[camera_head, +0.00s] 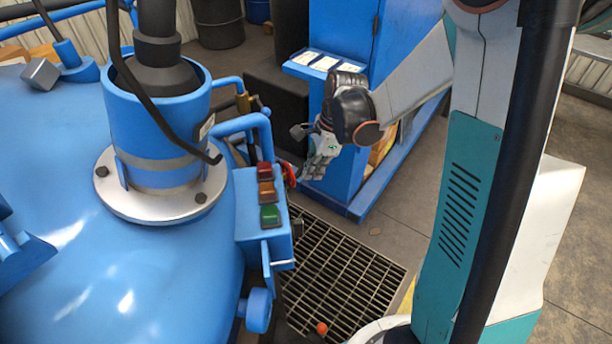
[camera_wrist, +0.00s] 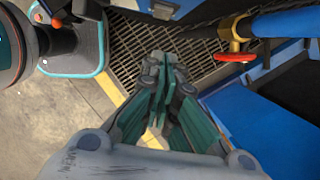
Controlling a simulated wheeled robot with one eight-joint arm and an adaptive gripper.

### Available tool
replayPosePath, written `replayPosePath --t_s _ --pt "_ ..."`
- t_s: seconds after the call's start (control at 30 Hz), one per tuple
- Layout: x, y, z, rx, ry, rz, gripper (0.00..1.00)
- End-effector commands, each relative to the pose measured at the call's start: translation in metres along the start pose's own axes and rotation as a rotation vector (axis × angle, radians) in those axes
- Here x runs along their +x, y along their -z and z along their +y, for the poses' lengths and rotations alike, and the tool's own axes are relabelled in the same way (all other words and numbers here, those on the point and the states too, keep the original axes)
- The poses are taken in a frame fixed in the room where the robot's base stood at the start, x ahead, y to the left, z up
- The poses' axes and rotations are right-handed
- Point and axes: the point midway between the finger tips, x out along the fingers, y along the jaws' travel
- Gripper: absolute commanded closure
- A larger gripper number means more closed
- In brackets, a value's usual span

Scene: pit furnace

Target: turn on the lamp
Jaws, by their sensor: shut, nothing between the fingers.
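A blue control box (camera_head: 248,222) on the side of the furnace carries a red block (camera_head: 265,170), an orange block (camera_head: 267,191) and a green block (camera_head: 270,215) in a column. I cannot tell whether these are lamps or buttons, and no other lamp is clear. My gripper (camera_head: 311,176) is in the air to the right of the control box, beyond the grate's far end. In the wrist view my gripper (camera_wrist: 160,65) is shut and empty, its fingers together over the grate. The control box's coloured blocks are not clear in the wrist view.
A red valve wheel (camera_wrist: 236,55) on a brass fitting is near my fingers; it also shows in the head view (camera_head: 289,175). The large blue furnace (camera_head: 120,270) fills the left. A blue cabinet (camera_head: 340,110) stands behind my gripper. A floor grate (camera_head: 340,265) lies below.

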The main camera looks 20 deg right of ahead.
Motion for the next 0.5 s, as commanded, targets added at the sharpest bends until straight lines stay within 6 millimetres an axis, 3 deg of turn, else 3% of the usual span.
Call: replayPosePath --t_s 0.03,0.2,0.5 --pt "-0.017 -0.004 0.001 -0.001 -0.001 0.0 1.0" --pt "-0.051 -0.009 0.001 -0.002 -0.001 0.0 1.0" --pt "-0.082 -0.014 0.001 -0.002 -0.001 0.0 1.0"
